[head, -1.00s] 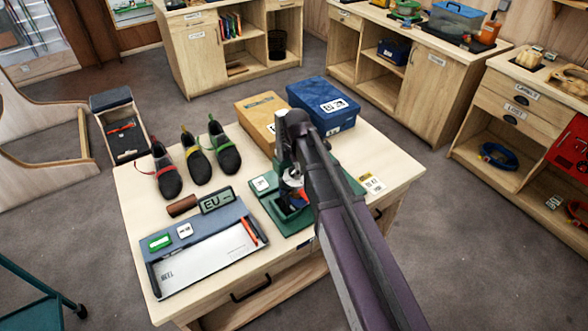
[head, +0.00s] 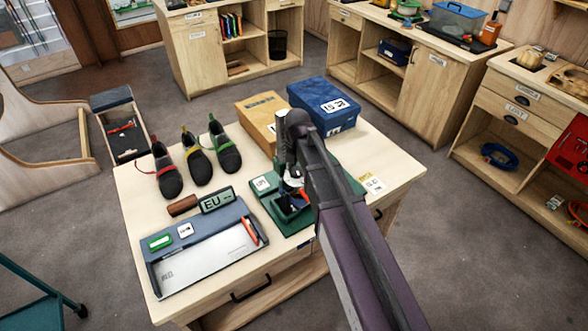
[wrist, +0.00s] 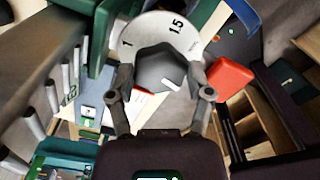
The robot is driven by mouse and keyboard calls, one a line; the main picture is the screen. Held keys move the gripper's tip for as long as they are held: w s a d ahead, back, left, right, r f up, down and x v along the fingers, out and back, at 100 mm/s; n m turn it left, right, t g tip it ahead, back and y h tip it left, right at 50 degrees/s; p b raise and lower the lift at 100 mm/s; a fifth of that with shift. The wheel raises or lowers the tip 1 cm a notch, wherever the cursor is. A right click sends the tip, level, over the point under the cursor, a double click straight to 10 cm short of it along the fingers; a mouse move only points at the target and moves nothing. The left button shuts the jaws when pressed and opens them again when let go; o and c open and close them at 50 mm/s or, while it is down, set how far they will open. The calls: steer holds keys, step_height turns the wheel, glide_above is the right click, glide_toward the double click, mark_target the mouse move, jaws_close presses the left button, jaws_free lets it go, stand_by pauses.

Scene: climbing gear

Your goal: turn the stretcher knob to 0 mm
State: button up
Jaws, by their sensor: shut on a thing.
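The stretcher stands on the near right part of the table, with a green base (head: 294,212) and a white dial partly hidden by my arm. In the wrist view the dial (wrist: 184,44) shows the marks 1 and 1.5; no 0 mark can be seen. The dark grey stretcher knob (wrist: 155,64) sits in front of the dial. A short white line on the knob points to the lower right, away from the two readable numbers. My gripper (wrist: 160,84) is shut on the knob, one finger on each side. In the head view my gripper (head: 292,172) is over the stretcher.
Several climbing shoes (head: 198,160) stand at the table's back left. A blue box (head: 322,98) and a brown box (head: 260,118) stand behind the stretcher. A blue-and-white tray (head: 208,262) and an EU display (head: 216,200) lie to its left.

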steer(key=shift+s+n, duration=0.25)
steer(key=shift+n, duration=1.45)
steer(key=o, duration=1.1)
steer(key=shift+o, duration=0.2)
steer(key=shift+w, duration=0.15)
